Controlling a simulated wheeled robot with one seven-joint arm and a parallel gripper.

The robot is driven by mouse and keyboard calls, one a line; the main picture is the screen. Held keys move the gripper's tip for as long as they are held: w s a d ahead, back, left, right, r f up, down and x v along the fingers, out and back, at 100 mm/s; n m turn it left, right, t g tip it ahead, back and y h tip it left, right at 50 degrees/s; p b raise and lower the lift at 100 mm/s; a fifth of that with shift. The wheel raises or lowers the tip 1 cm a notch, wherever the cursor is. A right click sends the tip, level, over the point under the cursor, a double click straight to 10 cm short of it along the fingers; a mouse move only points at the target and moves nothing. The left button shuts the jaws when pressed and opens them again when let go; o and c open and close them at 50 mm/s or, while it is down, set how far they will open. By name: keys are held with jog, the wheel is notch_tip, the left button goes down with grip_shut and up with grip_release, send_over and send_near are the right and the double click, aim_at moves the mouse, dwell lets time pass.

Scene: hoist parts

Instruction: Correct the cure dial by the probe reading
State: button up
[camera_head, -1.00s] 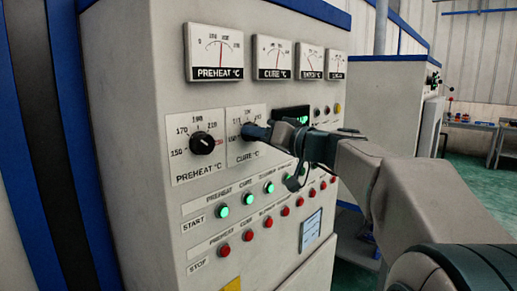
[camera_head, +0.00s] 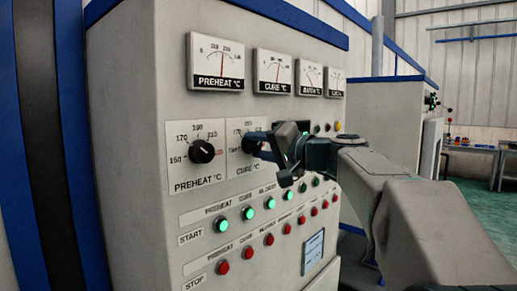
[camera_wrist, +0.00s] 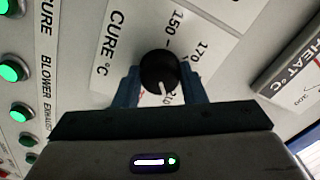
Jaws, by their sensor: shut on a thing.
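The cure dial is a black round knob (camera_wrist: 158,72) with a white pointer line, on a white CURE °C plate (camera_head: 238,168). In the wrist view the line points down, toward a partly hidden number between my fingers; 150 and 170 show above and right. My gripper (camera_wrist: 160,84) is shut on the knob, one blue finger on each side. In the head view my gripper (camera_head: 257,145) covers much of the dial. The CURE °C meter (camera_head: 273,72) hangs above, its needle near mid-scale. The digital display beside the dial is mostly hidden by my gripper.
The preheat dial (camera_head: 201,152) sits close to the left of the cure dial. Green start buttons (camera_head: 248,213) and red stop buttons (camera_head: 248,252) run in rows below. A small screen (camera_head: 313,251) is at lower right.

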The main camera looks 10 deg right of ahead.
dwell(0.3)
jog(key=o, duration=1)
jog(key=b+v, duration=0.3)
jog(key=v, duration=1)
jog(key=shift+s+d, duration=0.25)
jog(key=shift+s, duration=0.1)
